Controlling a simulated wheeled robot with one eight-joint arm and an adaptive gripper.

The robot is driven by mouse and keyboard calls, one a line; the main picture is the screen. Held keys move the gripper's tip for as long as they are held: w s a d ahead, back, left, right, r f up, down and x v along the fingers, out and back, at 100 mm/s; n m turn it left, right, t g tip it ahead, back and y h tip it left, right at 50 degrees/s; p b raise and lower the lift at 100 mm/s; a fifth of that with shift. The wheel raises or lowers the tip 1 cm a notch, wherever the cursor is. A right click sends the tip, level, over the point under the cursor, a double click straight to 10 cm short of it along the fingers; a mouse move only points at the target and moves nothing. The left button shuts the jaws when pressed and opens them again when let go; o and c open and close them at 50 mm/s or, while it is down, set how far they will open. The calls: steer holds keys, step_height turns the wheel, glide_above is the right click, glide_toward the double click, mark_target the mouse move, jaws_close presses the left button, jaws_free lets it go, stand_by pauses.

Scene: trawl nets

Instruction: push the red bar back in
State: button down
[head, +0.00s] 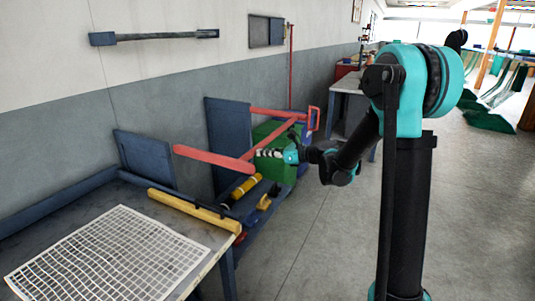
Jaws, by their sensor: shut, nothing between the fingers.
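A red bar (212,159) sticks out to the left in the middle of the head view, with a rounded free end. At its right end it meets a slanting red arm, which runs up to a second red bar (275,113) and a red loop handle (313,118). My gripper (262,153) is shut and empty. Its fingers point left, close to the right end of the red bar. I cannot tell whether they touch it.
A green box (276,135) stands behind my gripper. A bench (190,262) with a white net (105,262) and a yellow bar (192,208) is at lower left. Yellow tools (245,187) lie beside it. Blue panels (228,130) lean near the wall.

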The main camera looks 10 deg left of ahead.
steer(key=r+x, duration=0.3)
steer(key=x, duration=1.4)
steer(key=a+r+x, duration=0.1)
steer(key=r+x, duration=0.2)
steer(key=x, duration=1.4)
steer(key=shift+w+r, duration=0.2)
steer(key=shift+r, duration=0.2)
steer(key=shift+a, duration=0.2)
steer(key=shift+d, duration=0.1)
